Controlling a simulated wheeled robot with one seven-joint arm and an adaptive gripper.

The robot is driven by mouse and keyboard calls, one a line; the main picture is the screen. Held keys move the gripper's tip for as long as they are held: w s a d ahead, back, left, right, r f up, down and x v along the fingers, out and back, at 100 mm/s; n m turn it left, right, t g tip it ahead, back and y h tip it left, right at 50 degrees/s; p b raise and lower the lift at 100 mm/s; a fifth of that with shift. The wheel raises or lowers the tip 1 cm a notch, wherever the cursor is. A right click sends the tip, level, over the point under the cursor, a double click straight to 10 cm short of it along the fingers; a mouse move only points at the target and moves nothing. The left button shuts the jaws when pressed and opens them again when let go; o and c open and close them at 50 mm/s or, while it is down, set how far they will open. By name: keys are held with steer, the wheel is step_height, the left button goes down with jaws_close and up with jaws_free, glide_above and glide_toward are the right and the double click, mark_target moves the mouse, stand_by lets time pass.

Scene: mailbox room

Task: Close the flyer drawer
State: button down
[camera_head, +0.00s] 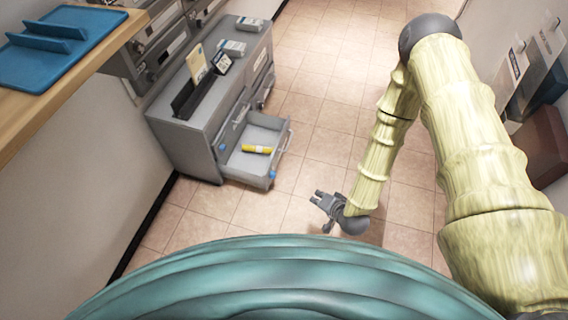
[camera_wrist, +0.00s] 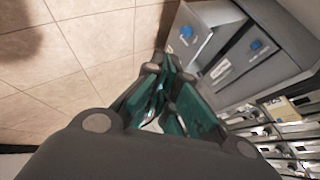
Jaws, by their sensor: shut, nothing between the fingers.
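A drawer (camera_head: 270,135) of the grey cabinet (camera_head: 185,150) stands pulled out over the floor; I cannot read a label that marks it as the flyer drawer. A yellow roll (camera_head: 257,149) lies inside it. My gripper (camera_head: 323,204) is shut and empty, low over the floor, to the right of and nearer than the drawer front, with a gap between them. In the wrist view my fingers with teal pads (camera_wrist: 166,88) are together at the centre. Grey cabinet fronts with blue marks (camera_wrist: 192,38) show beyond them at upper right. My fingers hide part of the cabinet there.
On the cabinet top are a black holder (camera_head: 196,92) and small boxes (camera_head: 232,48). A wooden counter (camera_head: 85,75) with a blue tray (camera_head: 60,45) is at upper left. Wall mailboxes (camera_head: 165,45) are behind. Tiled floor (camera_head: 330,110) is clear right of the cabinet.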

steer(key=w+a+f+m+t+y+b, duration=0.25)
steer(key=w+f+t+b, duration=0.2)
steer(key=w+b, duration=0.3)
steer(key=w+a+f+m+t+y+b, duration=0.1)
steer(key=w+f+m+t+b, duration=0.2)
steer(key=w+f+b, duration=0.4)
steer(key=b, duration=0.7)
glide_toward(278, 145)
steer(key=w+f, duration=0.1)
steer(key=w, duration=0.3)
steer(key=shift+w+a+m, duration=0.1)
steer(key=shift+a+m, duration=0.25)
steer(key=shift+a, duration=0.6)
